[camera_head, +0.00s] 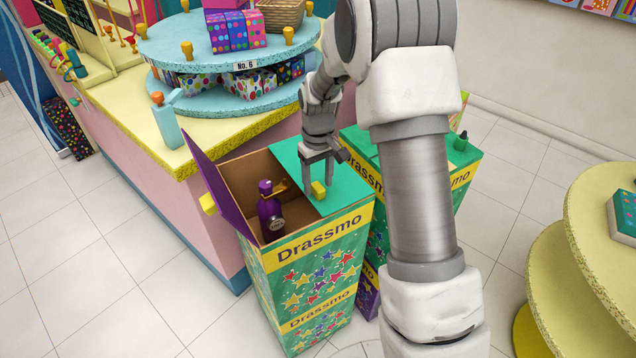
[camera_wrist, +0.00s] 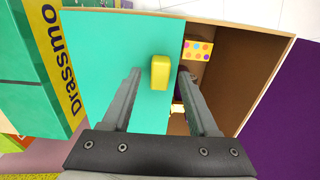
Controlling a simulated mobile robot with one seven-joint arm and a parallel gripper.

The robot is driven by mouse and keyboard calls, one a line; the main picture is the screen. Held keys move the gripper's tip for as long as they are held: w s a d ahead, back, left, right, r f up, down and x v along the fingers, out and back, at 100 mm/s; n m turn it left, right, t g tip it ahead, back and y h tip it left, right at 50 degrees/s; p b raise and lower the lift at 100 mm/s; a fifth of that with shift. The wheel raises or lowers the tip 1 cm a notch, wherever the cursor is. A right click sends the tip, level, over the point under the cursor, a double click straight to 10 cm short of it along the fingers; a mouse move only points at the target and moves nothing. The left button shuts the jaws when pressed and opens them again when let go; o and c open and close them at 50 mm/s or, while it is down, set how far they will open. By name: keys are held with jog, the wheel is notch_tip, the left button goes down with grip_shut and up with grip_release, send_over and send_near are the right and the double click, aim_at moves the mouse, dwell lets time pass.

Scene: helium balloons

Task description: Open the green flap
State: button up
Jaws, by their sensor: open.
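The green flap (camera_head: 342,185) lies flat over the right half of the tall star-patterned Drassmo box (camera_head: 310,285). It carries a small yellow knob (camera_head: 318,190). In the wrist view the green flap (camera_wrist: 105,70) fills the left and middle, with the yellow knob (camera_wrist: 160,72) near its edge. My gripper (camera_head: 318,178) is open above the flap, pointing down. In the wrist view my fingers (camera_wrist: 160,75) stand on either side of the knob, and I cannot tell whether they touch it. The purple flap (camera_head: 210,190) stands raised on the box's left side.
A purple bottle (camera_head: 270,212) stands inside the open half of the box. A second Drassmo box (camera_head: 462,165) is close on the right. A yellow-topped counter (camera_head: 220,130) with a round blue display stand lies behind. Yellow round shelves (camera_head: 560,270) stand at the right.

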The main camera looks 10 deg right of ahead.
jog(key=shift+f, duration=0.3)
grip_shut()
dwell(1.3)
